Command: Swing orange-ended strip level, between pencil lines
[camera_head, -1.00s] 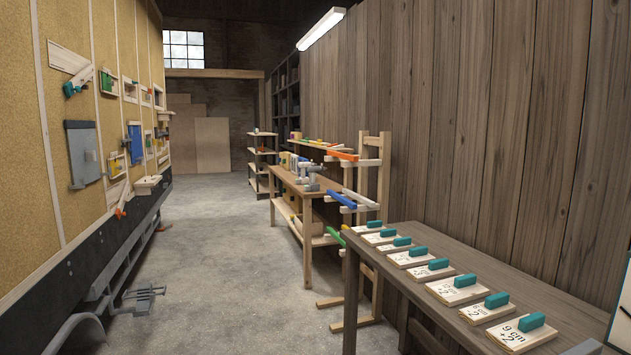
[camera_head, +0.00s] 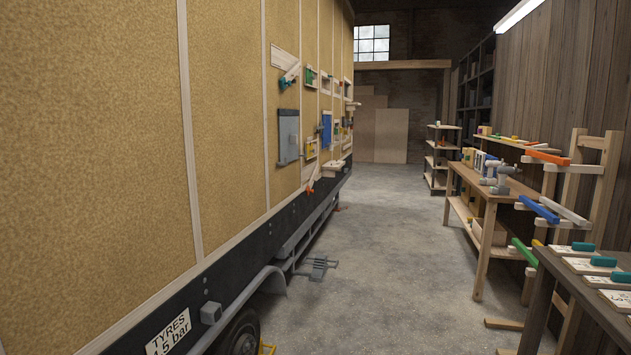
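A small pale strip with an orange end (camera_head: 311,187) hangs tilted on the trailer's side wall, low down near the wall's bottom edge. It is far off and small, and I cannot make out pencil lines near it. My gripper is not in view.
The tan trailer wall (camera_head: 120,130) fills the left, with a tyre (camera_head: 240,335) below and a step (camera_head: 318,267) jutting out. A teal-ended strip (camera_head: 289,76) and a grey panel (camera_head: 288,137) are on the wall. Racks and a workbench (camera_head: 515,187) stand right. The concrete floor (camera_head: 385,250) between is clear.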

